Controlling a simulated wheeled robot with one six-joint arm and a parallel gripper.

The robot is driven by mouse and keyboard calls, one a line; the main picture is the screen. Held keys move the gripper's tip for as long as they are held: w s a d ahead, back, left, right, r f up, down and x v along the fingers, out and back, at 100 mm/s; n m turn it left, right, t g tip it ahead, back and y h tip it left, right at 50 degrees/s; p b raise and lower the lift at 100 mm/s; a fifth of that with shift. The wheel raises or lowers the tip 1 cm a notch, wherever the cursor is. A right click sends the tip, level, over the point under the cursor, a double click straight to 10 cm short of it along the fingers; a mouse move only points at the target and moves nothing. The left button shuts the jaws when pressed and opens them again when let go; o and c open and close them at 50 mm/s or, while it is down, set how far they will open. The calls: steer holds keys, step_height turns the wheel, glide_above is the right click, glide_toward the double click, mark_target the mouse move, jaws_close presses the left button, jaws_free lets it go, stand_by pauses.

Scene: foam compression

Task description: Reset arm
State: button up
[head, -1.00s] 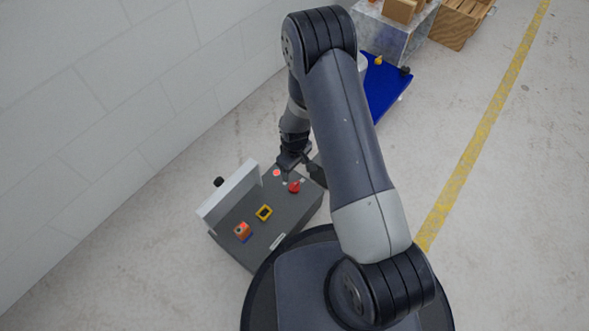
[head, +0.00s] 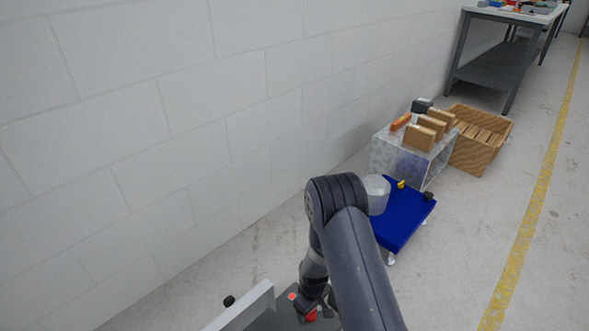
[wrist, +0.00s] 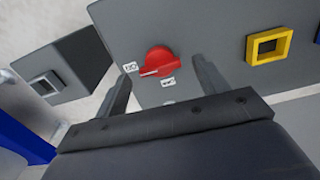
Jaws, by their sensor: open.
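My gripper (wrist: 160,72) is open and empty in the wrist view. Its two fingers stand on either side of a red rotary knob (wrist: 160,62), and I cannot tell how close they are to it. The knob sits on a grey control box (wrist: 205,30) with small white labels. A yellow-framed square part (wrist: 269,45) is to the right on the same box. In the head view my arm reaches down at the bottom. The red knob (head: 311,315) and a pink-red round part (head: 291,296) show there beside the arm, and most of the box is cut off.
A white upright plate (head: 245,305) stands along the box, close to the wall (head: 180,150). A blue platform (head: 405,215) with a pale bucket (head: 377,195) lies beyond my arm. Behind are a metallic block, a wooden crate (head: 478,140) and a workbench (head: 480,60). Floor right is clear.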

steer(key=shift+f, duration=0.65)
steer(key=shift+r+n, duration=0.15)
steer(key=shift+n, duration=0.15)
